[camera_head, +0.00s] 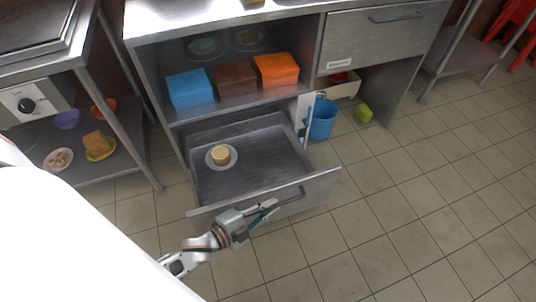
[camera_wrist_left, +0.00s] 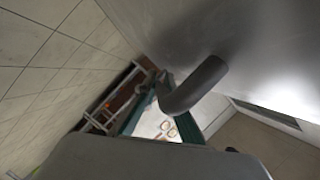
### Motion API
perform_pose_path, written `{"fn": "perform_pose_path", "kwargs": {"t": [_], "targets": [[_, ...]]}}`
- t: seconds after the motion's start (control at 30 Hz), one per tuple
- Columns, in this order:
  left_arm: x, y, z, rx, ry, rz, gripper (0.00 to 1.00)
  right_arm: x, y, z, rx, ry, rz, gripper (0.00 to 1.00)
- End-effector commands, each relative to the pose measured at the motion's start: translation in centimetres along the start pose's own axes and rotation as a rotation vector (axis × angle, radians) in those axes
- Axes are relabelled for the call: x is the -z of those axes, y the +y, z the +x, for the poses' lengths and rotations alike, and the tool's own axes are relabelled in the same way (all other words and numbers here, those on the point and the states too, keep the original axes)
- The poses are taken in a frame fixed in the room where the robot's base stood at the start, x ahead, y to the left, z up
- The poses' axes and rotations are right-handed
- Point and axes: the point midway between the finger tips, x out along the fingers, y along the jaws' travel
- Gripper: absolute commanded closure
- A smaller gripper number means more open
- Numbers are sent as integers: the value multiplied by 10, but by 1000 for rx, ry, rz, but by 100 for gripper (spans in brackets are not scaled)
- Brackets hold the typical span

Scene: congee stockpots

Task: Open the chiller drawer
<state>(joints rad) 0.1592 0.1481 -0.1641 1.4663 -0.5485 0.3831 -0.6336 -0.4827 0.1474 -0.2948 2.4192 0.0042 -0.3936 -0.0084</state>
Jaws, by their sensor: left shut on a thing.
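The chiller drawer (camera_head: 320,187) is pulled out from under the steel counter, and its inside shows from above. A small round yellowish item on a pale plate (camera_head: 232,162) stands in it. My left gripper (camera_head: 270,207) is at the front of the drawer, shut on the drawer's bar handle (camera_head: 295,197). In the left wrist view the bent grey handle (camera_wrist_left: 195,86) runs from the steel drawer front (camera_wrist_left: 260,50) down to the fingers. My right gripper is in neither view.
Blue (camera_head: 190,89), brown (camera_head: 236,79) and orange (camera_head: 277,69) boxes sit on the shelf above the drawer. The tiled floor before the drawer is clear.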

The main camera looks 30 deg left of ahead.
Motion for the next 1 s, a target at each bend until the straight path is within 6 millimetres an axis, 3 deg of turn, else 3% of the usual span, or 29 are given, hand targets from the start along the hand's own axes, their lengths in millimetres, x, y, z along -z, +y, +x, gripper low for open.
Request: {"fn": "perform_pose_path", "kwargs": {"t": [0.3, 0.33, 0.37, 0.7, 0.87, 1.0], "targets": [[-1, 1, -1, -2, -2, 0, 100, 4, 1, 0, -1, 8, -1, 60], [-1, 1, -1, -2, -2, 0, 86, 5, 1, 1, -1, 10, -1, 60], [-1, 1, -1, -2, -2, 0, 84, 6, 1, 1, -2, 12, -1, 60], [-1, 1, -2, -1, -1, 0, 84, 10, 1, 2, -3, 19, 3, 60], [-1, 1, -18, -3, -2, 0, 84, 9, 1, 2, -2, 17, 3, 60], [-1, 2, -46, -5, -3, -1, 84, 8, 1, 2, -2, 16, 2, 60]]}}
